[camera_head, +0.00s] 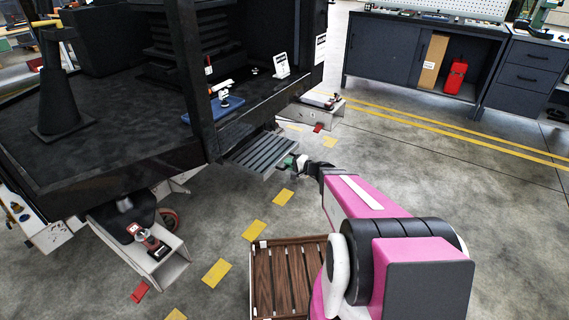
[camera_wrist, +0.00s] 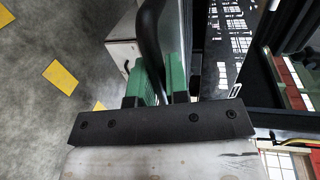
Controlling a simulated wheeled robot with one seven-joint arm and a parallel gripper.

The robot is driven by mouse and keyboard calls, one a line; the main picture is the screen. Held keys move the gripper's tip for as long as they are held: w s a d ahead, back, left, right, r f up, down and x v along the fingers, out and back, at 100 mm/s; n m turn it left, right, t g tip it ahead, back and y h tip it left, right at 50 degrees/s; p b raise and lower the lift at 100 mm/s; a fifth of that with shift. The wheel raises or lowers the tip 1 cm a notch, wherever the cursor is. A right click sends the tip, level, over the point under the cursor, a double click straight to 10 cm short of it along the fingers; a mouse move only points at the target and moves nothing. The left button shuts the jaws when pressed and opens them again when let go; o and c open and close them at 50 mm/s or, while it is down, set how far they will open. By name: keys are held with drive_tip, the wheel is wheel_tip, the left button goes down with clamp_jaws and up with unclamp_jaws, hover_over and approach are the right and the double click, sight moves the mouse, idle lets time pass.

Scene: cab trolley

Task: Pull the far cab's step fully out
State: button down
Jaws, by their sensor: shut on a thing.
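The step (camera_head: 262,153) is a dark grey slatted tread. In the head view it juts out from under the near edge of the dark cab platform (camera_head: 95,165). My gripper (camera_head: 290,161), with green fingers, is at the step's outer right edge. In the wrist view my gripper (camera_wrist: 158,85) has its two green fingers on either side of a dark rounded bar (camera_wrist: 154,40), and is shut on it. The bar appears to belong to the step; the exact contact is partly hidden by the fingers.
A slatted wooden pallet (camera_head: 287,282) lies on the floor beside my arm. White metal boxes stand at the platform's left (camera_head: 160,262) and right (camera_head: 320,115) corners. A blue item (camera_head: 213,108) lies on the platform. The floor right of my arm is clear up to the workbenches (camera_head: 420,62).

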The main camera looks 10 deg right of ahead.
drive_tip(key=shift+s+d, duration=0.15)
drive_tip(key=shift+d, duration=0.05)
drive_tip(key=c, duration=1.1)
unclamp_jaws()
drive_tip(key=shift+c, duration=0.2)
drive_tip(key=v, duration=1.1)
drive_tip(key=shift+f, duration=0.1)
